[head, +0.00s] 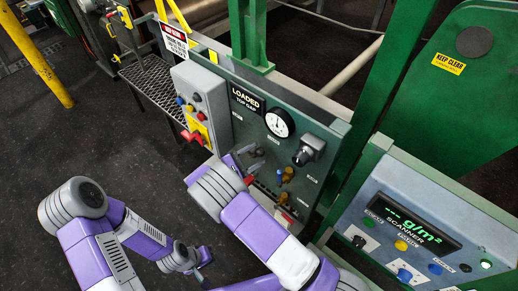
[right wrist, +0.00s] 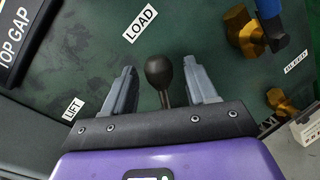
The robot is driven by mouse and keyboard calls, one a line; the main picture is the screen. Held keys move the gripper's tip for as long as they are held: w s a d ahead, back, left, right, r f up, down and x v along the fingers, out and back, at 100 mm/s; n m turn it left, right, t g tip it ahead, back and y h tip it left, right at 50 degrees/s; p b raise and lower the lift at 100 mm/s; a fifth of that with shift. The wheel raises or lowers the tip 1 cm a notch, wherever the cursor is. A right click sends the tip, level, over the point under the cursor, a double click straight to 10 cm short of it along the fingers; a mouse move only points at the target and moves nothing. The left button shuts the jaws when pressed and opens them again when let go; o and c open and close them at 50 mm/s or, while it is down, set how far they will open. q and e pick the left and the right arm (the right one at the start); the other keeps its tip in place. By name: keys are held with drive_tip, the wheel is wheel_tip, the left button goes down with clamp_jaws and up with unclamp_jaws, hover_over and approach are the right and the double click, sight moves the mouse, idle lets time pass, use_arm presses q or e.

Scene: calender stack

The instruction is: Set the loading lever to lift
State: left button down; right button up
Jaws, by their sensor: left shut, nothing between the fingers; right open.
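The loading lever (right wrist: 160,73), a dark stem with a round black knob, stands between the two fingers of my right gripper in the right wrist view. My right gripper (right wrist: 159,82) is open, one finger on each side of the knob, with gaps visible. A LOAD label (right wrist: 139,24) lies above the knob and a LIFT label (right wrist: 73,108) to its lower left. In the head view my right gripper (head: 246,161) is at the green panel (head: 325,160) and I cannot make out the lever clearly. My left gripper (head: 203,262) is shut and empty, low over the dark floor.
The panel carries a LOADED TOP GAP display (head: 247,104), a round gauge (head: 280,123), a black knob (head: 309,150) and brass valves (head: 287,174). A grey button box (head: 199,103) is to the left. A scanner console (head: 410,230) stands at the right.

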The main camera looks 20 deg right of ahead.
drive_tip(key=shift+x, duration=1.15)
drive_tip(key=shift+w+a, duration=0.1)
clamp_jaws()
